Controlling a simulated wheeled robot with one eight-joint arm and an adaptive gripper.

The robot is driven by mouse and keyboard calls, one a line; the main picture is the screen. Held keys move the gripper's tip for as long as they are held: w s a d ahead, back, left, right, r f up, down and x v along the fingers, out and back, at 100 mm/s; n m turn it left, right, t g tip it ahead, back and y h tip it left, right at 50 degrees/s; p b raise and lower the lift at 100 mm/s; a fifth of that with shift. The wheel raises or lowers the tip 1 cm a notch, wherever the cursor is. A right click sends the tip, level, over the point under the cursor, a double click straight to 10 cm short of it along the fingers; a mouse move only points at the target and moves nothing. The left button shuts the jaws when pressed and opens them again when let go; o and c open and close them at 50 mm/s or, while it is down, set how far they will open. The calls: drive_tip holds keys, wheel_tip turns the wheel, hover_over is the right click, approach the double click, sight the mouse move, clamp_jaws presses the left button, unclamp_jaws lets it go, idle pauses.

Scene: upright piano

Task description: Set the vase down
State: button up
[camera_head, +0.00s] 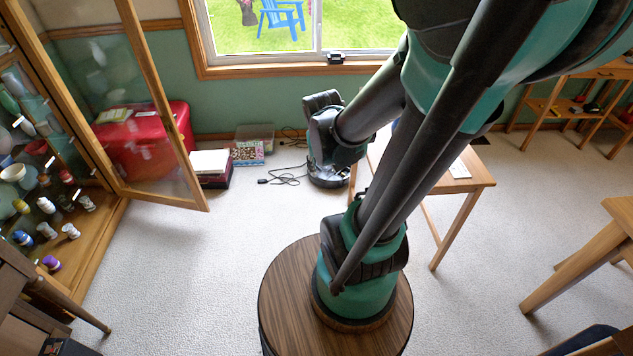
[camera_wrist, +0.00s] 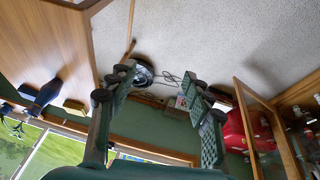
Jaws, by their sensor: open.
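A dark blue vase (camera_wrist: 42,97) with thin stems stands on a wooden tabletop (camera_wrist: 50,45) at the left of the wrist view, which is turned upside down. In the head view I cannot make out the vase; my arm covers much of the small wooden table (camera_head: 478,174). My gripper (camera_wrist: 158,95) is open, with nothing between its two green, black-tipped fingers. It is apart from the vase, which lies outside the fingers to the left in the wrist view.
A dark round device (camera_head: 328,175) and cables lie on the carpet by the table. The glass cabinet door (camera_head: 150,100) stands open at left, near a red chest (camera_head: 135,150). Carpet between is clear.

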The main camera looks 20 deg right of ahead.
drive_tip(key=s+a+f+n+y, duration=0.1)
drive_tip(key=s+a, duration=0.3)
drive_tip(key=shift+f+n+t+y, duration=0.15)
drive_tip(key=shift+n+t+y, duration=0.15)
drive_tip(key=shift+y, duration=0.1)
drive_tip(key=shift+s, duration=0.1)
idle(0.9)
